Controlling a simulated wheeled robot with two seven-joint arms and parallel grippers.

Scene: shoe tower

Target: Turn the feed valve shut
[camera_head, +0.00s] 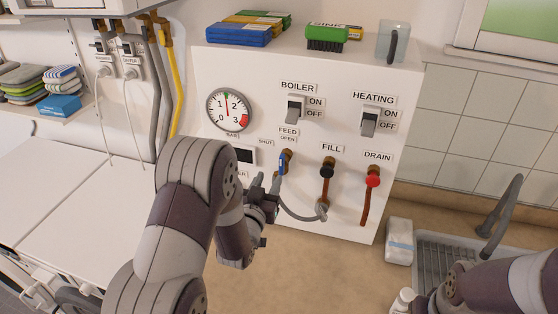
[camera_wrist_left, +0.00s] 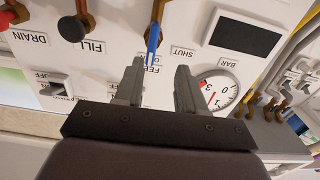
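The feed valve has a blue lever (camera_head: 283,161) on a brass pipe on the white panel. The lever lies along the pipe and points up toward the OPEN label; the SHUT label is to its left. My left gripper (camera_head: 267,184) is in front of the panel, just below and left of the lever. In the left wrist view, which is upside down, the blue lever (camera_wrist_left: 153,42) is close to the tip of one finger of my left gripper (camera_wrist_left: 160,66). The fingers are apart with nothing held between them. My right gripper is not in view; only the right arm shows.
The black fill knob (camera_head: 327,171) and red drain knob (camera_head: 373,180) are to the right of the valve. A grey hose (camera_head: 298,217) curves below. The pressure gauge (camera_head: 229,110) is upper left, and BOILER (camera_head: 294,109) and HEATING (camera_head: 369,121) switches are above.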

